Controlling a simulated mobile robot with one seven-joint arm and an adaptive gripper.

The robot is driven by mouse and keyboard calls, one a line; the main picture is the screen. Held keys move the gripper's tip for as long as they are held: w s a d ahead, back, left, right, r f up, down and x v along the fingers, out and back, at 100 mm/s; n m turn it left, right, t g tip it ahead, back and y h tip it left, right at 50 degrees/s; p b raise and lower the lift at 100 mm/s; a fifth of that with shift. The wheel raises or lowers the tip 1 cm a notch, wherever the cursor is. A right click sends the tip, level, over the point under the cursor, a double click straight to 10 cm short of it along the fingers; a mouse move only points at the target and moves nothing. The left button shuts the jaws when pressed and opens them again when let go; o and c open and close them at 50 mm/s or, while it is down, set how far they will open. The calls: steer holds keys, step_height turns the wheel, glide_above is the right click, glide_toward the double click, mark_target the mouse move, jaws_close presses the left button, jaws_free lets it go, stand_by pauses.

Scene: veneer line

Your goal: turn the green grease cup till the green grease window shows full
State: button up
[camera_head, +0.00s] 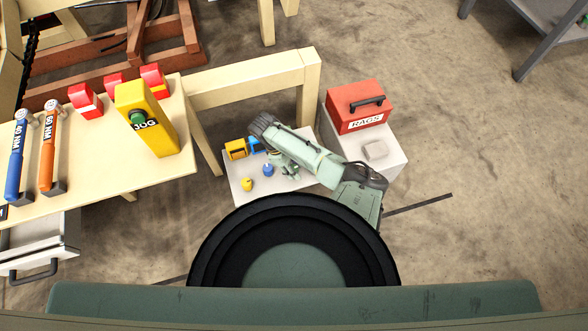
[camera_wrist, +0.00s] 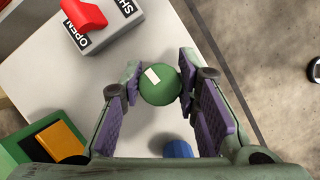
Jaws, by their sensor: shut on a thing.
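The green grease cup (camera_wrist: 160,88) is a round green knob with a white mark on its top, left of centre. My gripper (camera_wrist: 157,84) is shut on it, one purple-padded finger on each side. In the wrist view, a green housing with an amber face (camera_wrist: 62,138) at the lower left looks like the green grease window; it is cut off by the edge and my gripper, so I cannot tell its level. In the head view my gripper (camera_head: 284,168) is over the white bench (camera_head: 240,200), and my arm hides the green cup.
A red lever (camera_wrist: 84,14) on a grey block marked OPEN and SHUT stands near the cup. A blue cup (camera_head: 268,170), a yellow cup (camera_head: 247,184), a yellow housing (camera_head: 235,149) and a blue housing (camera_head: 255,145) stand left of my gripper. A red box (camera_head: 350,108) stands at right.

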steer(key=shift+m, duration=0.6)
steer(key=o, duration=1.2)
steer(key=shift+c, duration=0.2)
steer(key=v, duration=1.2)
steer(key=shift+w, duration=0.25)
steer(key=shift+d, duration=0.1)
